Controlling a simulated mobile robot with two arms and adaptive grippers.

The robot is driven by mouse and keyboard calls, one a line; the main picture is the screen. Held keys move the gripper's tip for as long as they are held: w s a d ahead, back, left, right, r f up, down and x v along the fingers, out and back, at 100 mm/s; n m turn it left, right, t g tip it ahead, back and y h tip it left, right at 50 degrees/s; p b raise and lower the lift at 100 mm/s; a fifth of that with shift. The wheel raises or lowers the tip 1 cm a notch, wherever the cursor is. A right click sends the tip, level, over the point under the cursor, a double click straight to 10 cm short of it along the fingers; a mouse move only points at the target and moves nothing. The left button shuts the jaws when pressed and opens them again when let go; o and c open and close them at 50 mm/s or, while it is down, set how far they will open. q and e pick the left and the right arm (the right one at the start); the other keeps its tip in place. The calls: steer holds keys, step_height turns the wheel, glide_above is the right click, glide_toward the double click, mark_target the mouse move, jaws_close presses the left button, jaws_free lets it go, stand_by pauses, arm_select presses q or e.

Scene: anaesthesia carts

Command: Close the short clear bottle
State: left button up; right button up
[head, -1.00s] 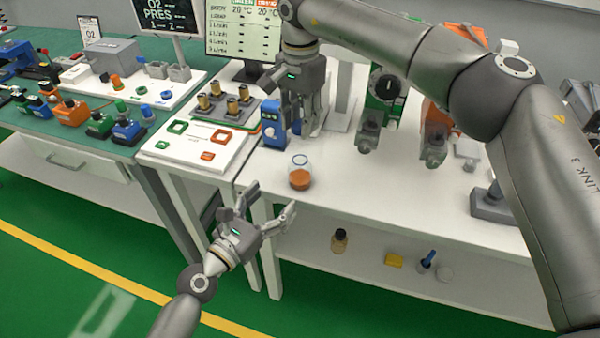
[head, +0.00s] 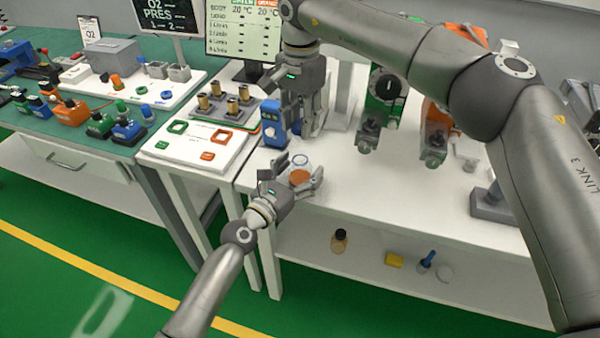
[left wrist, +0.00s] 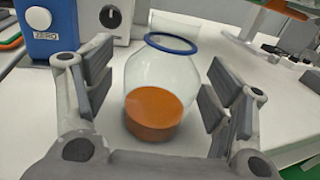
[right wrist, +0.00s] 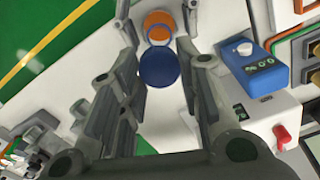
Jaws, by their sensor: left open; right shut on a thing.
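The short clear bottle (left wrist: 160,78) stands upright on the white table, open at the top, with a blue ring at its mouth and orange contents at the bottom. In the head view the bottle (head: 300,161) is partly hidden by my left gripper (head: 298,174). That gripper is open, with its fingers on both sides of the bottle and gaps showing in the left wrist view. My right gripper (head: 304,130) is shut on a round blue lid (right wrist: 158,67), held above the table behind the bottle.
A blue device (head: 272,123) stands just left of my right gripper. A white board with green and orange frames (head: 190,148) lies to the left. Green (head: 380,95) and orange (head: 437,120) equipment stands to the right.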

arm_select(q)
steer(key=shift+w+d, duration=0.1)
steer(key=c, duration=1.6)
steer(key=shift+o, duration=0.2)
arm_select(e)
steer(key=shift+f, duration=2.5)
steer(key=shift+f, duration=0.85)
steer(key=shift+f, duration=0.55)
